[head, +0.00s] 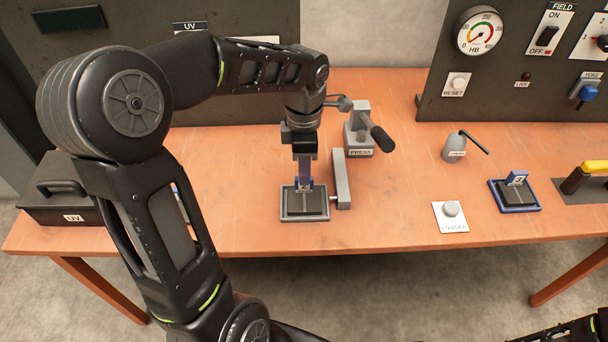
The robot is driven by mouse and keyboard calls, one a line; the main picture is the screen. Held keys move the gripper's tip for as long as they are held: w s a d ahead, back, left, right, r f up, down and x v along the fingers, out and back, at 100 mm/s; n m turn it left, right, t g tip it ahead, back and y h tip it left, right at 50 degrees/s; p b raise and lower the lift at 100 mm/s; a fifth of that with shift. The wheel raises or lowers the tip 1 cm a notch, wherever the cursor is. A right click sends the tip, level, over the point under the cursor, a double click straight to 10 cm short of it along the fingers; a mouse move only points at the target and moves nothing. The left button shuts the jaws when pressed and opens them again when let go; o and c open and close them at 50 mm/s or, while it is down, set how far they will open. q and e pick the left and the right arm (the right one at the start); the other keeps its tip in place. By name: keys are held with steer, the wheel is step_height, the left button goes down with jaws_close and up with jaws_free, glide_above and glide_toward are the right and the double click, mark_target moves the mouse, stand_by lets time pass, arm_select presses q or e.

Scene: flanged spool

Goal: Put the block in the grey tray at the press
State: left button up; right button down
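A grey tray (286,214) lies on the bench beside the press (359,138). A dark block (307,204) with an upright blue tag sits within the tray's rim; whether it rests fully on the tray floor is hard to tell. My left gripper (304,180) points straight down over the tray, its fingertips at the blue tag. The fingers overlap the tag, so I cannot tell whether they grip it. A second dark block (515,197) with a blue tag sits in a blue-rimmed tray (520,210) at the right. My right gripper is out of view.
A grey bar (341,180) stands just right of the grey tray, and the press lever (382,139) sticks out behind. A UV box (58,190) is left.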

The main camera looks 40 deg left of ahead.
arm_select(q)
step_height(320, 180, up, 8)
steer(key=shift+f, duration=0.2)
